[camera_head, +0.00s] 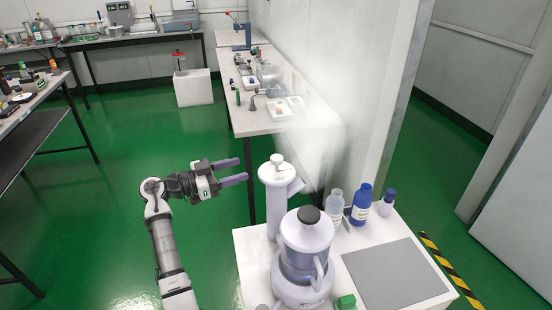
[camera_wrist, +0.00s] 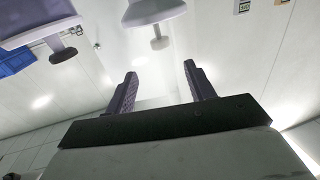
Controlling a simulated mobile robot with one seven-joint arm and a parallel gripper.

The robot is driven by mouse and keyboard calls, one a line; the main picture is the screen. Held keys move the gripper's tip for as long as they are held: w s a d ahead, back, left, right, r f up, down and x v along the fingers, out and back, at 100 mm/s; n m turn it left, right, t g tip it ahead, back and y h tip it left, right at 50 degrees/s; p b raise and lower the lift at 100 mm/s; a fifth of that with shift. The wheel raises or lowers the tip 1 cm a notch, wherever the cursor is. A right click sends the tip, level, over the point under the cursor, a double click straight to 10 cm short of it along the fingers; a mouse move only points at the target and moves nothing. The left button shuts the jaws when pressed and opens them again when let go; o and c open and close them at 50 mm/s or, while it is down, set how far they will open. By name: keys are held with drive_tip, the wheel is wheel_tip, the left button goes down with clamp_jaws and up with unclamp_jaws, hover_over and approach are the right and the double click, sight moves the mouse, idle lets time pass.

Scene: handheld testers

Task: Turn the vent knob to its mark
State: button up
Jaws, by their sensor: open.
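A pale upright column (camera_head: 275,200) with a short side branch stands at the back left corner of the white bench. A small pale knob (camera_head: 277,159) sits on its top cap; it looks like the vent knob. I cannot make out a mark on it. My gripper (camera_head: 242,171) is open and empty, just left of the column's top and apart from it, with its fingers pointing right. In the wrist view my gripper (camera_wrist: 160,70) has nothing between its fingers. A pale round-ended part (camera_wrist: 154,12) hangs above them there; I cannot tell which part it is.
A lidded pale vessel (camera_head: 306,235) stands in front of the column. Several bottles, including a blue one (camera_head: 361,205), stand behind a grey mat (camera_head: 395,275). White haze (camera_head: 312,140) hangs behind the column, before the wall. Green floor left of the bench is clear.

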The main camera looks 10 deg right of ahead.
sight(277, 157)
drive_tip(key=d+p, duration=0.1)
drive_tip(key=d, duration=0.3)
drive_tip(key=w+d+p, duration=0.1)
drive_tip(key=d, duration=0.3)
drive_tip(key=w+d+p, duration=0.1)
drive_tip(key=d, duration=0.3)
drive_tip(key=shift+w+d, duration=0.25)
drive_tip(key=shift+d, duration=0.05)
drive_tip(key=c, duration=0.9)
